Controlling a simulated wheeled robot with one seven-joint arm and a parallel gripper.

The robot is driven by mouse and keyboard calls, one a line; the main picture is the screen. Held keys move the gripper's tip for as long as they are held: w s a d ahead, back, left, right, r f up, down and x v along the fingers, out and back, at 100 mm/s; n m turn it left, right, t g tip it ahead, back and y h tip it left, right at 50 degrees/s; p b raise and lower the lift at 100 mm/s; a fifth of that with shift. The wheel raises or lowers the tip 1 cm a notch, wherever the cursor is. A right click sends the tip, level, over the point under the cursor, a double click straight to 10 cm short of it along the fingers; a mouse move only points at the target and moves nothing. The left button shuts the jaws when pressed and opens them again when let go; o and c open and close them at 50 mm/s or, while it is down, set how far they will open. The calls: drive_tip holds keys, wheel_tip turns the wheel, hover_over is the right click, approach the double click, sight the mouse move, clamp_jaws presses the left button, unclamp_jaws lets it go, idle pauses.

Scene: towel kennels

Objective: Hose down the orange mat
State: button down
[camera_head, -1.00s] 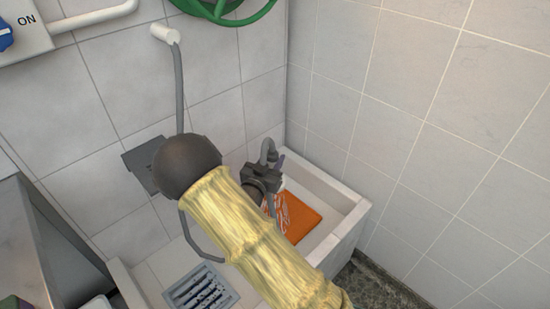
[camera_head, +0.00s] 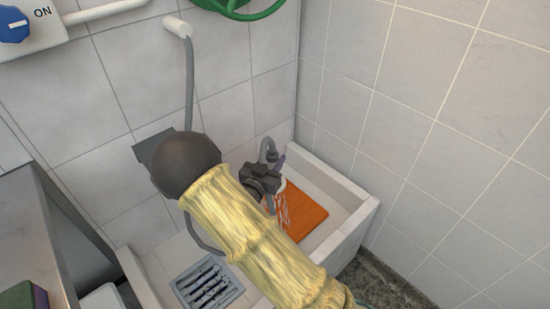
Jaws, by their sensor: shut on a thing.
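The orange mat (camera_head: 308,209) lies in the right part of a low white tiled basin. White streaks, like spray or suds, show on its left part. My gripper (camera_head: 272,176) is above the mat's upper left side, shut on the grey hose's spray head (camera_head: 268,148). The head's curved grey top sticks up past the jaws, and the rest is mostly hidden. The grey hose (camera_head: 189,90) hangs from a white wall outlet (camera_head: 178,27), passes behind my arm and loops below it. My yellow-sleeved arm hides the mat's left and lower parts.
A grey drain grate (camera_head: 207,284) is in the basin floor at left. A blue knob (camera_head: 13,25) sits on a wall box by "ON". A green hose reel (camera_head: 240,8) hangs above. A grey metal cabinet (camera_head: 35,235) stands left; tiled walls close in behind and right.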

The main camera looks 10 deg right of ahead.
drive_tip(key=shift+s+a+p, duration=0.15)
drive_tip(key=shift+s+a, duration=0.45)
drive_tip(key=shift+a, duration=0.2)
drive_tip(key=shift+s+a+p, duration=0.15)
drive_tip(key=shift+s+a, duration=0.4)
drive_tip(key=shift+a, duration=0.2)
drive_tip(key=shift+n+t+y, duration=0.5)
drive_tip(key=shift+n+y, duration=0.1)
drive_tip(key=shift+y, duration=0.3)
drive_tip(key=d+f, duration=0.1)
drive_tip(key=d, duration=0.1)
drive_tip(key=d+f, duration=0.1)
drive_tip(key=d, duration=0.1)
drive_tip(key=w+d, duration=0.1)
drive_tip(key=d, duration=0.1)
drive_tip(key=shift+d+f, duration=0.25)
drive_tip(key=shift+f, duration=0.15)
drive_tip(key=d+f+n+t+y, duration=0.1)
drive_tip(key=d+f+y, duration=0.1)
drive_tip(key=d+f, duration=0.2)
drive_tip(key=shift+s+d+f+n+y, duration=0.3)
drive_tip(key=shift+s+d+n, duration=0.15)
drive_tip(key=shift+d, duration=0.3)
